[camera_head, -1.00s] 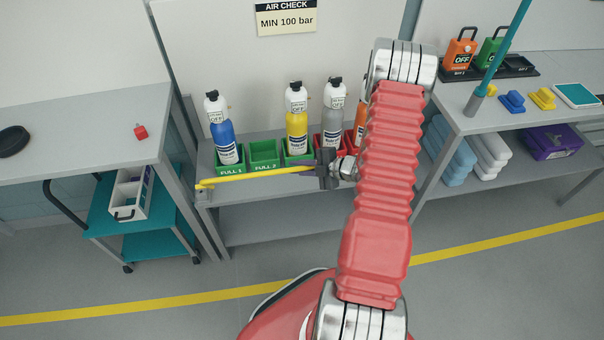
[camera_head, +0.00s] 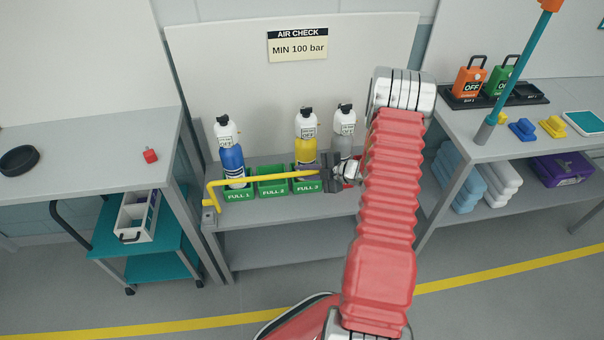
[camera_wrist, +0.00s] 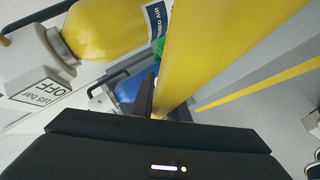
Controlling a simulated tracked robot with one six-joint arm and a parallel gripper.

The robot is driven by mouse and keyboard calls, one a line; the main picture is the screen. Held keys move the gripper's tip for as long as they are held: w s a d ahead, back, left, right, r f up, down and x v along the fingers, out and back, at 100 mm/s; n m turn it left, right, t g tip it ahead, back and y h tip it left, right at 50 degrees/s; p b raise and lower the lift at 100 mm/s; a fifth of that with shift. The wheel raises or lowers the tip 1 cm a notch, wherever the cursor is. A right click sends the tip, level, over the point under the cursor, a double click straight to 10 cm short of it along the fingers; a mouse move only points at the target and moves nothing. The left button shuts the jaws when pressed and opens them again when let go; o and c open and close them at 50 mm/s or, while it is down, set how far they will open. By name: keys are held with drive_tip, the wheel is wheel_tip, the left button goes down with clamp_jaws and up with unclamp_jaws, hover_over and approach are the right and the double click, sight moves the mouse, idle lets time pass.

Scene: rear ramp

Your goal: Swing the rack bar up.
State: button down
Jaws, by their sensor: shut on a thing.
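The yellow rack bar (camera_head: 262,179) runs across the front of the cylinder rack (camera_head: 290,212). Its short bent arm at the left end rises from the rack's front left corner. The long part crosses in front of the cylinders' lower parts, above the green bins. My gripper (camera_head: 322,172) is shut on the bar near its right end. In the wrist view the bar (camera_wrist: 205,50) fills the upper middle, between my fingers. My arm hides the right part of the rack and the bar's far right end.
Blue (camera_head: 232,158), yellow (camera_head: 306,140) and grey (camera_head: 344,125) cylinders stand in the rack behind the bar. A left bench (camera_head: 80,165) and teal cart (camera_head: 150,262) stand at left. A right bench (camera_head: 500,140) with a slanted teal pole (camera_head: 512,75) stands at right. The floor in front is clear.

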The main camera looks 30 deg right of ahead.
drive_tip(key=shift+s+a+f, duration=0.25)
drive_tip(key=shift+a+f, duration=0.15)
drive_tip(key=shift+f, duration=0.05)
drive_tip(key=c, duration=1.9)
unclamp_jaws()
drive_tip(key=shift+o, duration=0.8)
drive_tip(key=shift+w, duration=0.1)
drive_tip(key=shift+d+r, duration=0.15)
drive_tip(key=shift+d, duration=0.05)
drive_tip(key=v, duration=1.3)
drive_tip(key=shift+s+r, duration=0.2)
drive_tip(key=shift+r, duration=0.05)
drive_tip(key=shift+d, duration=0.1)
